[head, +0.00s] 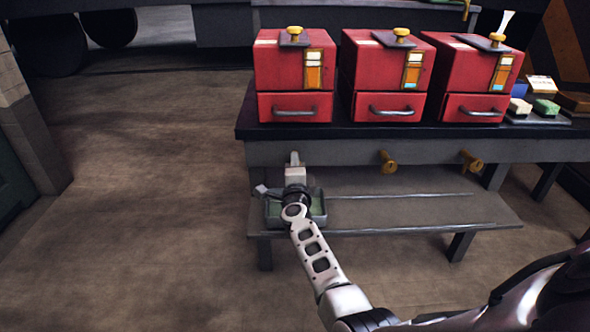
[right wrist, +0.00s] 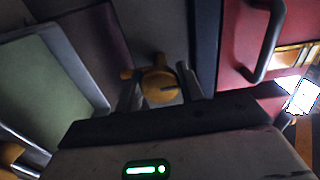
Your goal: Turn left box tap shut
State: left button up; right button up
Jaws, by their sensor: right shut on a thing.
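The left red box (head: 294,75) stands on the dark bench, with a drawer handle on its front and a gauge at its right. Its brass tap (right wrist: 160,86) shows in the right wrist view between my right gripper's two fingers. My right gripper (head: 295,160) reaches the bench front below the left box and hides this tap in the head view. The gripper (right wrist: 158,88) is shut on the tap. My left gripper is in neither view.
Two more red boxes (head: 388,76) (head: 470,78) stand to the right. Their brass taps (head: 387,161) (head: 470,161) stick out of the bench front. A green-lined tray (head: 320,205) sits on the lower shelf under my right gripper. The floor at left is clear.

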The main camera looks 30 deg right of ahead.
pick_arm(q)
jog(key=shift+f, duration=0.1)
pick_arm(e)
jog(key=shift+a+f, duration=0.1)
jog(key=shift+a, duration=0.05)
dwell(0.3)
jog(key=o, duration=0.9)
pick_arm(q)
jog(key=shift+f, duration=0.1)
pick_arm(e)
jog(key=shift+o, duration=0.2)
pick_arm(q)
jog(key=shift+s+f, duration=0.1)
